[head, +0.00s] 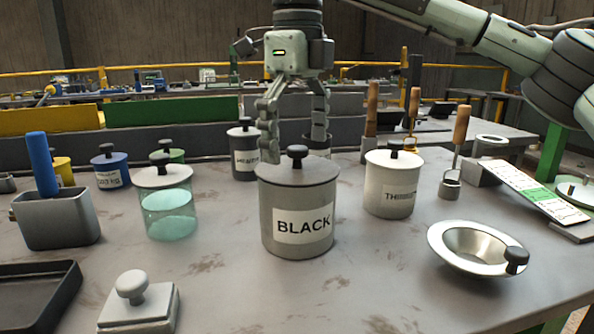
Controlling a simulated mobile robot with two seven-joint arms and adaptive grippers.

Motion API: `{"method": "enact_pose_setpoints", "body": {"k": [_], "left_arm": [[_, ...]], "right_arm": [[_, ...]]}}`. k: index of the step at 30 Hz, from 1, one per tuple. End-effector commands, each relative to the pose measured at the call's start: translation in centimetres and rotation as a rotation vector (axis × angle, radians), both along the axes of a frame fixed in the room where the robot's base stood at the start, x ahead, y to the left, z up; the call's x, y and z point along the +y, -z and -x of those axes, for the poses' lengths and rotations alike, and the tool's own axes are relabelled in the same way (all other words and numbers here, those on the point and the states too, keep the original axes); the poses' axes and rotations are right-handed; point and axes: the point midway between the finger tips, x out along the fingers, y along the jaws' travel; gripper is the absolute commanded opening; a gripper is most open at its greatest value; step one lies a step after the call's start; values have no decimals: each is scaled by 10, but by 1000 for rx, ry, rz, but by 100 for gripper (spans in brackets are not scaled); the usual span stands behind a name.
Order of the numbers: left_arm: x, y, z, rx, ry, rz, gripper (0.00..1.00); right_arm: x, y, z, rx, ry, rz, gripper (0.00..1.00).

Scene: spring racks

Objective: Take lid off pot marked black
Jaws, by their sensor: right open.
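The grey pot marked BLACK (295,222) stands upright near the middle of the table in the head view. Its grey lid (283,172) sits on top, with a dark round knob (297,152) at the centre. My right gripper (294,150) points down above and around the lid, its fingers spread open on both sides of the knob in the picture. It holds nothing. Whether its fingers are level with the knob or behind it I cannot tell. My left gripper is not in view.
A white lidded pot (390,200) stands close to the right and a glass jar (168,215) to the left. A dark grey pot (242,165) stands behind. A metal bowl (470,265) lies front right, a knobbed block (140,310) front left. The table is clear in front of the pot.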

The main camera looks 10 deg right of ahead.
Motion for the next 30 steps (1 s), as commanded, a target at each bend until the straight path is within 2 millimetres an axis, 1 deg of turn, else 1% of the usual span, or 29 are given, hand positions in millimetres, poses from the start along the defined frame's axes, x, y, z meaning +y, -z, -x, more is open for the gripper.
{"method": "enact_pose_setpoints", "body": {"k": [1, 4, 11, 12, 30], "left_arm": [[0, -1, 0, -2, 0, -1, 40], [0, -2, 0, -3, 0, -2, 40], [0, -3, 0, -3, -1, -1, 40], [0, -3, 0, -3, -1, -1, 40], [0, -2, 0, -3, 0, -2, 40]], "right_arm": [[-1, 7, 0, 1, 0, 1, 100], [0, 15, 0, 0, -1, 0, 100], [0, 17, 0, -1, -1, -1, 100], [0, 17, 0, -1, -1, -1, 98], [-1, 20, -1, 3, 2, 4, 23]]}}
